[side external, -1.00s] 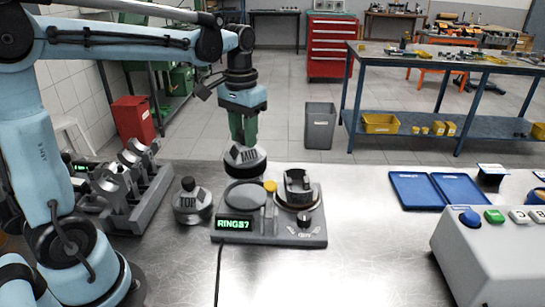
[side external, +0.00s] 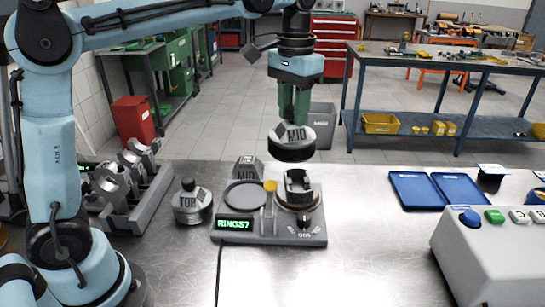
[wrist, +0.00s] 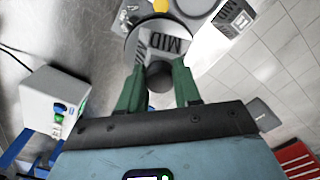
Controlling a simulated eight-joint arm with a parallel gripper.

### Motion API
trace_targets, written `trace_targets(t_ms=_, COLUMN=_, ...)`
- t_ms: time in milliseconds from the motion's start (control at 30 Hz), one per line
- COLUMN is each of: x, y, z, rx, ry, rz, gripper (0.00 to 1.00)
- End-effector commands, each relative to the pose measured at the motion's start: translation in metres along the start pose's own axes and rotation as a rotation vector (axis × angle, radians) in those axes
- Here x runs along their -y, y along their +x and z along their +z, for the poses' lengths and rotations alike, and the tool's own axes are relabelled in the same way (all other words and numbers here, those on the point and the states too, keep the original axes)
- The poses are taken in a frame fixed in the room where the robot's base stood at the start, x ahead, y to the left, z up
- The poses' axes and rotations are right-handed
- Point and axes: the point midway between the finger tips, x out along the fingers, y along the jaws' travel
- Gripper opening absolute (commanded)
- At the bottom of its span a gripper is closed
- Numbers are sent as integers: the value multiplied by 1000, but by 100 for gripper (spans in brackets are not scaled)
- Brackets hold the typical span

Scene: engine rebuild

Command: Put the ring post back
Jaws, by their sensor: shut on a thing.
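My gripper (side external: 293,118) is shut on the black knob of a round grey part marked MID (side external: 296,136). It holds the part in the air, slightly tilted, above the right side of the grey station, apart from it. In the wrist view the green fingers (wrist: 159,78) close on the knob, with the MID face (wrist: 165,42) beyond. The grey station (side external: 232,238) has a round plate (side external: 245,196) at left, a yellow-topped post (side external: 270,187) and a dark fixture (side external: 298,188) at right. Its green display seems to read RINGS7.
A similar knobbed part marked TOP (side external: 192,203) stands left of the station. A grey block marked MID (side external: 247,166) stands behind it. A rack of metal parts (side external: 132,185) is at left. Blue trays (side external: 418,190) and a button box (side external: 500,255) are at right. The front table is clear.

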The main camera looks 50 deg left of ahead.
Motion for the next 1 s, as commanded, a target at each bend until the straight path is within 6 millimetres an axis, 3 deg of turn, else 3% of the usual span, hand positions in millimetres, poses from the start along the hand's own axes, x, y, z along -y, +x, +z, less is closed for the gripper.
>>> trace_targets(t_ms=33, x=-24, y=0, z=-7, rx=0, ry=47, rz=0, gripper=0)
trace_targets(t_ms=200, x=-98, y=1, z=-20, rx=0, ry=173, rz=0, gripper=0)
trace_targets(t_ms=400, x=-157, y=4, z=-19, rx=0, ry=267, rz=0, gripper=0)
trace_targets(t_ms=600, x=-199, y=7, z=-13, rx=0, ry=334, rz=0, gripper=0)
trace_targets(t_ms=1000, x=-193, y=54, z=-14, rx=0, ry=324, rz=0, gripper=0)
